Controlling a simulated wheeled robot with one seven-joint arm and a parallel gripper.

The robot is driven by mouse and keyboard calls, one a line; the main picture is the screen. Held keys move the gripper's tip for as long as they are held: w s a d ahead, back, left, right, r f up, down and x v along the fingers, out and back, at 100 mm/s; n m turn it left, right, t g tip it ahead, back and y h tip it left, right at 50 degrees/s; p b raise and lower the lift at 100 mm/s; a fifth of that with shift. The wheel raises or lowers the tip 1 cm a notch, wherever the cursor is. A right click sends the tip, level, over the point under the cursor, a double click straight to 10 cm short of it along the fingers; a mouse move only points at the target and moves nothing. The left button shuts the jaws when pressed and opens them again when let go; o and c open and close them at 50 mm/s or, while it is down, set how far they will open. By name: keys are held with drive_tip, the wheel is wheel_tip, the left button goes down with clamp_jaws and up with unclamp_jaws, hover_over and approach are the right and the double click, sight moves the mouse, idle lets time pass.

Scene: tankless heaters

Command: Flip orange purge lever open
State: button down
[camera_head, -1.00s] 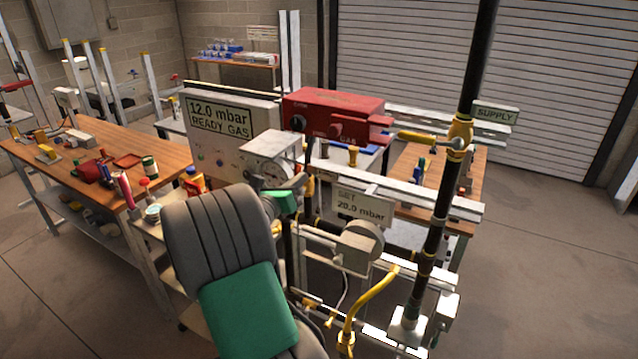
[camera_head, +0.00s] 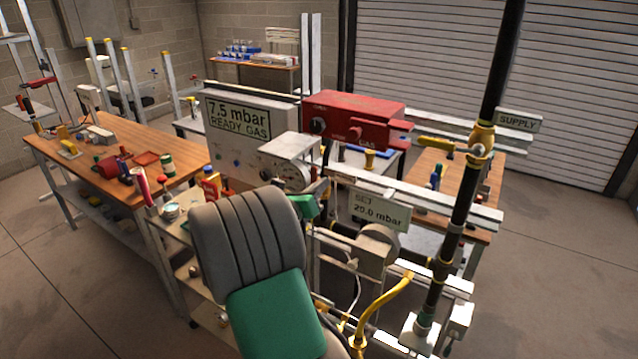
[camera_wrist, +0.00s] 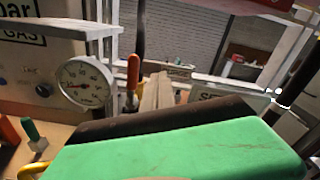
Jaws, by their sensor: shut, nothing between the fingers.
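An orange lever (camera_wrist: 133,72) stands upright in the wrist view, just right of a round dial gauge (camera_wrist: 84,82). My gripper (camera_wrist: 157,88) shows as pale fingers close together, shut and empty, just right of the lever and seemingly apart from it. My green wrist cover hides the lower part of the wrist view. In the head view my grey and green arm hides most of the gripper and what lies below it. The display panel (camera_head: 238,117) reads 7.5 mbar, READY GAS.
A red gas box (camera_head: 355,122) sits above the pipework. A plate reading SET 20.0 mbar (camera_head: 379,209) is right of my arm. A black supply pipe (camera_head: 462,205) with a yellow handle (camera_head: 436,144) stands at right. A cluttered workbench (camera_head: 190,158) is at left. Floor at far right is clear.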

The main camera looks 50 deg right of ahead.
drive_tip(key=s+a+b, duration=0.2)
drive_tip(key=a, duration=0.8)
drive_tip(key=shift+s+b, duration=0.3)
drive_tip(key=shift+a, duration=0.15)
